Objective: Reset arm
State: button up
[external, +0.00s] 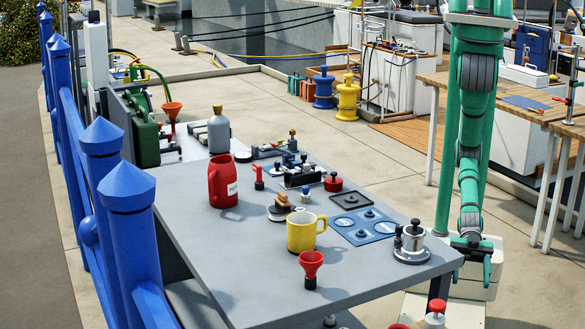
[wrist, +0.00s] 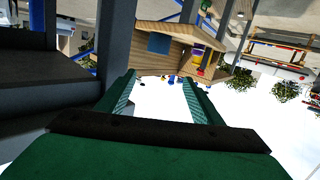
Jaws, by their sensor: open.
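My green arm hangs down at the right of the external view, beside the right edge of the grey table (external: 262,262). My gripper (external: 472,258) is at the lower end of the arm, near the table's right corner and apart from the objects on it. In the wrist view my gripper (wrist: 160,88) shows two green fingers spread apart with nothing between them. It is open and empty. The wrist view looks out past the fingers to a tilted scene with a wooden structure and bright sky.
The table holds a red jug (external: 223,183), a yellow mug (external: 302,232), a red funnel (external: 311,268), a grey bottle (external: 218,132), a blue panel (external: 362,226) and a metal fitting (external: 412,243) near the gripper. Blue posts (external: 126,215) line the left. A wooden bench (external: 508,108) stands behind the arm.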

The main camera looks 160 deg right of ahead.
jog(key=s+d+r, duration=0.2)
jog(key=s+r, duration=0.3)
jog(key=s, duration=0.4)
jog(key=s+d+r+m+g, duration=0.1)
jog(key=s+d+r, duration=0.1)
jog(key=s+r, duration=0.4)
jog(key=s, duration=0.4)
jog(key=shift+s+d+r+h, duration=0.2)
jog(key=shift+r+h, duration=0.05)
jog(key=shift+h, duration=0.15)
